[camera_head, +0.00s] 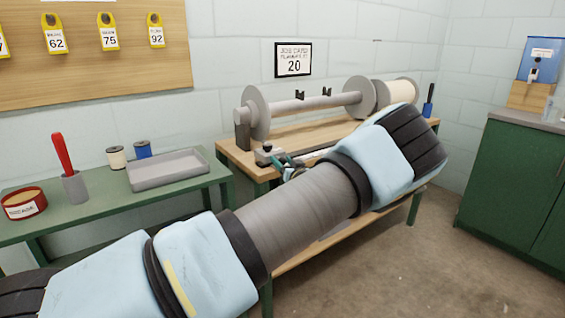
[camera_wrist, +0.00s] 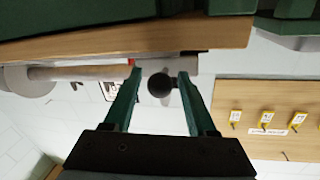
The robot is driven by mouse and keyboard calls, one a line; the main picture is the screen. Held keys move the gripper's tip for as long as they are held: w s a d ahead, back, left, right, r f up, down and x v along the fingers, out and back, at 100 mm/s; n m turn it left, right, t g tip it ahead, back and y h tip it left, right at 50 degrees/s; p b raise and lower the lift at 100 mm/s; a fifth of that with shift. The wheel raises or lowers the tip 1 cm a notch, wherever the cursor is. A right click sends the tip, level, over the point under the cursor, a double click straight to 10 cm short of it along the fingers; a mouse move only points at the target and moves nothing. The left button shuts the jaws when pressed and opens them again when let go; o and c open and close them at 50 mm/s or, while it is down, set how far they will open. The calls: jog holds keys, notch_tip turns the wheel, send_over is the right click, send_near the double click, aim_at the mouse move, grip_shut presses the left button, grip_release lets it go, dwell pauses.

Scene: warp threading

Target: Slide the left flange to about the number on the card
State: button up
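The job card (camera_head: 293,60) on the wall reads 20. The warp beam (camera_head: 318,102) lies across stands on the wooden bench, with the grey left flange (camera_head: 257,112) near its left end and the right flange (camera_head: 361,97) near its right end. My gripper (camera_head: 284,165) is at the bench's front edge, below the beam, partly hidden by my arm. In the upside-down wrist view my gripper (camera_wrist: 160,73) has its two green fingers apart. A dark round part and a piece of grey disc, probably the left flange (camera_wrist: 176,98), show between them; I cannot tell any contact.
A grey block with a dark knob (camera_head: 267,155) sits on the bench's front left. A pale wound spool (camera_head: 400,91) is at the beam's right. A green table (camera_head: 100,205) at left holds a grey tray (camera_head: 167,170), thread spools and a red-handled tool. A green cabinet (camera_head: 515,190) stands right.

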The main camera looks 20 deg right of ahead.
grip_shut()
dwell(1.1)
